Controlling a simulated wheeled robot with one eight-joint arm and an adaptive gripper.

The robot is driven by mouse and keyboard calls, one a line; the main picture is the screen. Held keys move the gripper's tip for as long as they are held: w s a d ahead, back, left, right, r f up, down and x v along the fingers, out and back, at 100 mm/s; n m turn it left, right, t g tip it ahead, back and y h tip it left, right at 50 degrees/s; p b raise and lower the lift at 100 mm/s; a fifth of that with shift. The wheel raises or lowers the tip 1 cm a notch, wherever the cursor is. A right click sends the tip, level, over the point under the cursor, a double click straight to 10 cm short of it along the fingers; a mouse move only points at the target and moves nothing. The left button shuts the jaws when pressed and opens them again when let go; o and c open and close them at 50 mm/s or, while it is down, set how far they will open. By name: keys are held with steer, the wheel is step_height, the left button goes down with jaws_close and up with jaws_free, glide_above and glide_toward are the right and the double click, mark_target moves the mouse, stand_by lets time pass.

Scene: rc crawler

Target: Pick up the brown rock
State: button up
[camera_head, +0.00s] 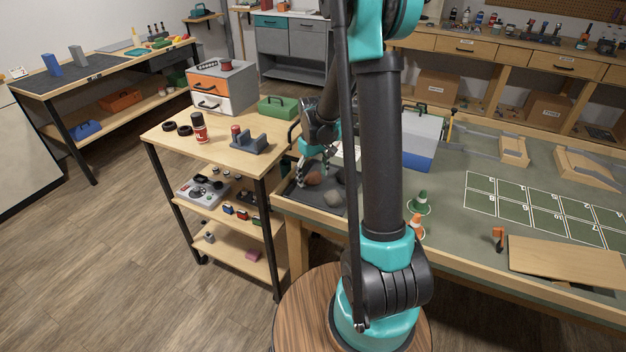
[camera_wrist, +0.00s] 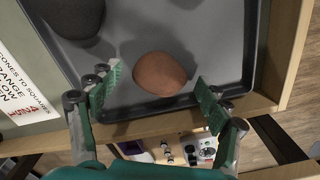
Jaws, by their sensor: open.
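The brown rock (camera_wrist: 160,74) lies on a dark grey tray (camera_wrist: 215,30), near the tray's edge in the wrist view. It also shows in the head view (camera_head: 313,178), at the left end of the green-topped table. My gripper (camera_wrist: 157,84) is open, with its green finger pads on either side of the rock, apart from it and a little above. In the head view my gripper (camera_head: 314,162) hangs over the tray, partly covering what lies there. A dark grey rock (camera_wrist: 72,14) lies in the tray at the upper left of the wrist view.
A wooden cart (camera_head: 215,143) with cans and a grey holder stands close to the left.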

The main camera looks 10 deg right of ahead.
steer(key=c, duration=1.3)
steer(key=shift+c, duration=0.2)
